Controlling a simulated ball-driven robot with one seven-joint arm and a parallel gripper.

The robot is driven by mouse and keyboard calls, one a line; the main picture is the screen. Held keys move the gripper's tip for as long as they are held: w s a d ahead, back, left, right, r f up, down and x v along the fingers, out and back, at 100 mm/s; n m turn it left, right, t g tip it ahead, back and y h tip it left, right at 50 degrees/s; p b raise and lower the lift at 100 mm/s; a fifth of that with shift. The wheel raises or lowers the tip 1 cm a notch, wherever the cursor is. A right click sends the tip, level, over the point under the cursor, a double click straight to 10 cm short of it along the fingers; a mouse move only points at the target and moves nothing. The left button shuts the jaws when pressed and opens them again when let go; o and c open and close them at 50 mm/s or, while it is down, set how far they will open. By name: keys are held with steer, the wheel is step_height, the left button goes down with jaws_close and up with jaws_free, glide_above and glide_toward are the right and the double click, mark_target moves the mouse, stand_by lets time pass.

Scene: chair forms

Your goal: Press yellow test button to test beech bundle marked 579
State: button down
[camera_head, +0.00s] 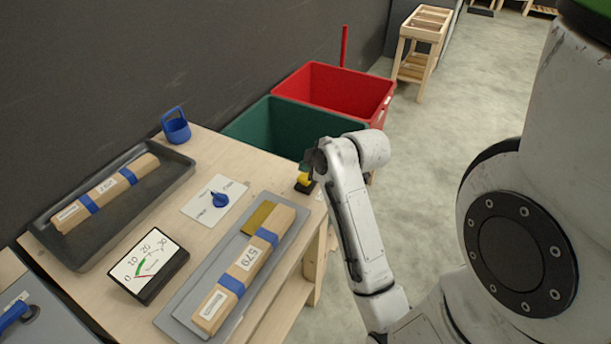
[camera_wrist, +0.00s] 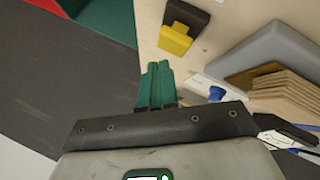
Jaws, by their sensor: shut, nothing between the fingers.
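The yellow test button (camera_head: 304,182) sits on a small black base near the right far edge of the bench; in the wrist view the yellow button (camera_wrist: 175,40) shows clearly with its black base behind it. My gripper (camera_head: 310,166) is just above and beside the button, partly covering it in the head view. In the wrist view its green fingers (camera_wrist: 157,84) are together and empty, and a gap shows between them and the button. The beech bundle marked 579 (camera_head: 241,270), bound with blue bands, lies on a grey plate (camera_head: 262,297) beside a brass-coloured block (camera_head: 258,217).
A dial meter (camera_head: 148,264) and a blue knob (camera_head: 219,199) on a white card stand left of the bundle. A black tray (camera_head: 172,177) holds another banded bundle (camera_head: 107,192). A blue holder (camera_head: 175,126) stands behind. Green (camera_head: 284,122) and red (camera_head: 333,90) bins are beyond the bench.

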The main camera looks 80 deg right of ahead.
stand_by(0.7)
steer(key=shift+f, duration=0.4)
steer(key=shift+f+b, duration=0.65)
steer(key=shift+f, duration=0.4)
stand_by(0.9)
steer(key=shift+r, duration=0.1)
steer(key=shift+r+p, duration=1.35)
steer(key=shift+p, duration=0.05)
step_height(320, 180, up, 5)
steer(key=p, duration=0.5)
steer(key=shift+r, duration=0.1)
stand_by(0.6)
